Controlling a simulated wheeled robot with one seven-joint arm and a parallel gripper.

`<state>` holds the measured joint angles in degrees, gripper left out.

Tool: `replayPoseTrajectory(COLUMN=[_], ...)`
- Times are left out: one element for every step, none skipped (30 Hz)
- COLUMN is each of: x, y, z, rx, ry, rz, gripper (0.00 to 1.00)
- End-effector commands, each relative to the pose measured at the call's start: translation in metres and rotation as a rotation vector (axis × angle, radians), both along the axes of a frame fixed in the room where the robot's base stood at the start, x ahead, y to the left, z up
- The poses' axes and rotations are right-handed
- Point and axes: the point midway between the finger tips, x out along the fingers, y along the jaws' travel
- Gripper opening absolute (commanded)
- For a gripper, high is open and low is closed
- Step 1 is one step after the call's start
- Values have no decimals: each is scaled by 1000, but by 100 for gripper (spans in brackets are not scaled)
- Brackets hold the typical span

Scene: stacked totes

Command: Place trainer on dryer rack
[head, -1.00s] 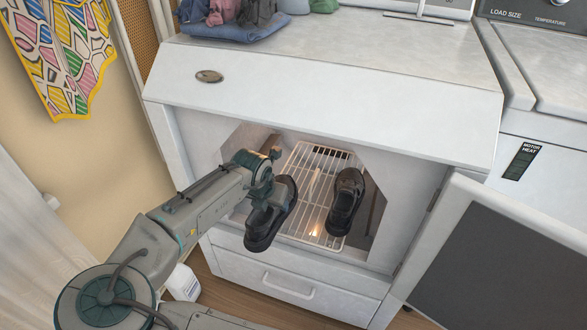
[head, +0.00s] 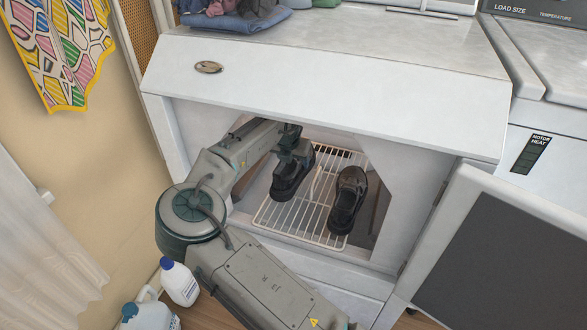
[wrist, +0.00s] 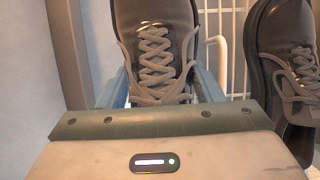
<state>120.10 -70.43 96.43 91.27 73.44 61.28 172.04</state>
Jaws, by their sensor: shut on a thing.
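A dark trainer (head: 289,180) with grey laces is held by my gripper (head: 292,158) inside the open dryer, over the left part of the white wire rack (head: 305,215). In the wrist view the held trainer (wrist: 155,45) sits between my gripper's fingers (wrist: 158,88), laces facing the camera. A second dark trainer (head: 346,200) stands on the right part of the rack; it also shows in the wrist view (wrist: 289,65). The two trainers are apart. I cannot tell whether the held trainer's sole touches the rack.
The dryer's door (head: 500,265) hangs open at the right. The opening's frame (head: 410,180) surrounds the rack. Folded clothes (head: 240,18) lie on top. Bottles (head: 178,282) stand on the floor at lower left. Bare rack wires show between the trainers.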

Motion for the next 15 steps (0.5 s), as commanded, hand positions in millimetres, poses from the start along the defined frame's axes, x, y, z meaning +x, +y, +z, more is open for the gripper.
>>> replayPoseTrajectory(x=[6, 4, 3, 3, 3, 3, 3, 3, 3, 3, 3, 3, 3, 3, 3], y=[-4, -3, -2, -2, -2, -2, -2, -2, -2, -2, -2, -2, -2, -2, -2], z=[-1, -10, -18, -23, -28, -33, -35, -36, -37, -36, -35, -35, -35, -35, -35], rx=[-1, 0, 1, 1, 1, 1, 1, 0, 0, 0, 0, -1, -1, -1, -1], ry=[-1, 1, 1, 1, 1, 1, 0, -1, -1, -1, -1, -1, -1, -1, -1], rz=[-3, -1, -1, -2, -2, -2, -2, -2, -2, -2, -2, -2, -2, -2, -2], gripper=[26, 26, 26, 26, 26, 26, 26, 26, 26, 26, 26, 26, 26, 26, 26])
